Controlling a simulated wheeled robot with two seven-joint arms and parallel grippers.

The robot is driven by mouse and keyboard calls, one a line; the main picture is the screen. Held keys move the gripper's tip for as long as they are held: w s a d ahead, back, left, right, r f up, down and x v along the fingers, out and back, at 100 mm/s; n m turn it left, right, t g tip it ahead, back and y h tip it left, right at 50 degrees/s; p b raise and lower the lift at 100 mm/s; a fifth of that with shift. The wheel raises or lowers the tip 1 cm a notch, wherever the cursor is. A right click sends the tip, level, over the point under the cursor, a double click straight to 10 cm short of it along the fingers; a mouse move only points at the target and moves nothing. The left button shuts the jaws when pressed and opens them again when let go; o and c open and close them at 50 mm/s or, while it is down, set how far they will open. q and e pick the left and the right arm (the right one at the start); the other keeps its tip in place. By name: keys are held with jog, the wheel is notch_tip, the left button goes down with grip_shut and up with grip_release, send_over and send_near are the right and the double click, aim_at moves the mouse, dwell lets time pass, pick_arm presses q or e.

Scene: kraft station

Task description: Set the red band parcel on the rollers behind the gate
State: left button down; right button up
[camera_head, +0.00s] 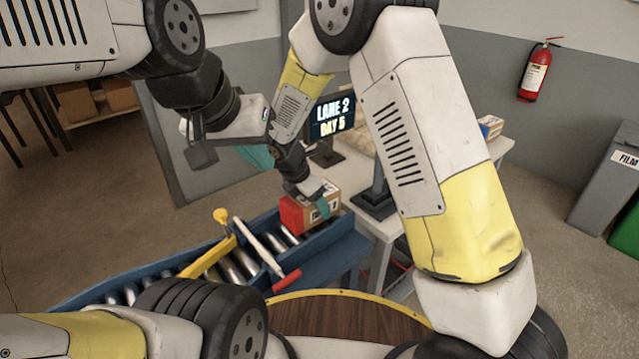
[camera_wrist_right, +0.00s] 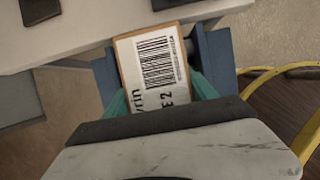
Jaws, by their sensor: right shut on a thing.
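The red band parcel (camera_head: 296,215) is a brown box with a red end and a white label. My right gripper (camera_head: 322,208) is shut on it, over the right end of the roller conveyor. I cannot tell whether the parcel touches the rollers. In the right wrist view the parcel (camera_wrist_right: 155,75) shows its barcode label between the teal fingers (camera_wrist_right: 160,95). The rollers (camera_head: 235,270) lie between blue rails.
A "LANE 2 BAY 5" screen (camera_head: 332,118) stands on the white table (camera_head: 385,222) behind the conveyor. A yellow-rimmed wooden round top (camera_head: 335,317) is in front. A grey panel (camera_head: 205,178) stands behind the conveyor. A grey bin (camera_head: 605,185) is at the far right.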

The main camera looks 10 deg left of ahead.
jog(key=shift+f, duration=0.1)
jog(key=o, duration=1.9)
jog(key=shift+c, duration=0.2)
jog(key=v, duration=0.7)
jog(key=shift+r, duration=0.25)
jog(key=s+d+r+m+y, duration=0.2)
jog(key=s+d+r+m, duration=0.1)
jog(key=d+r+m, duration=0.45)
jog(key=s+d+r+m+y, duration=0.1)
jog(key=s+d+r+m, duration=0.2)
jog(key=d+r+m, duration=0.4)
jog(key=s+d+r+m+t+y, duration=0.2)
jog(key=s+d+r+m, duration=0.3)
jog(key=s+d+m, duration=0.5)
jog(key=shift+s+m+t, duration=0.4)
jog(key=shift+s+m, duration=0.55)
jog(key=shift+s, duration=0.15)
